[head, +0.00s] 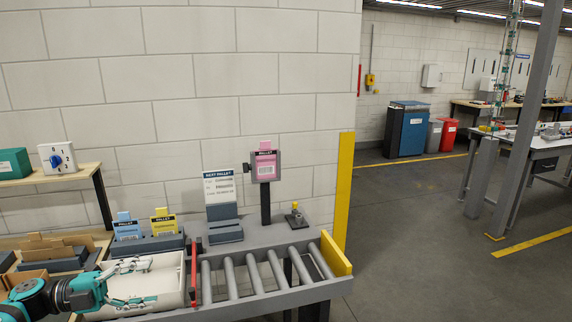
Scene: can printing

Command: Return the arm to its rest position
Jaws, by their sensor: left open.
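My left arm comes in at the lower left. My left gripper (148,282) is open, its two fingers spread and pointing right over a pale tray (172,268). I see nothing held between the fingers. I cannot tell whether the fingers touch the tray. My right gripper is not in view.
Right of the tray are a red upright bar (194,268) and a roller conveyor (255,272) with bare rollers. Behind stand blue (127,228) and yellow (163,224) pallet cards, a white sign (219,187) and a pink card (265,166). Open floor (420,250) lies right.

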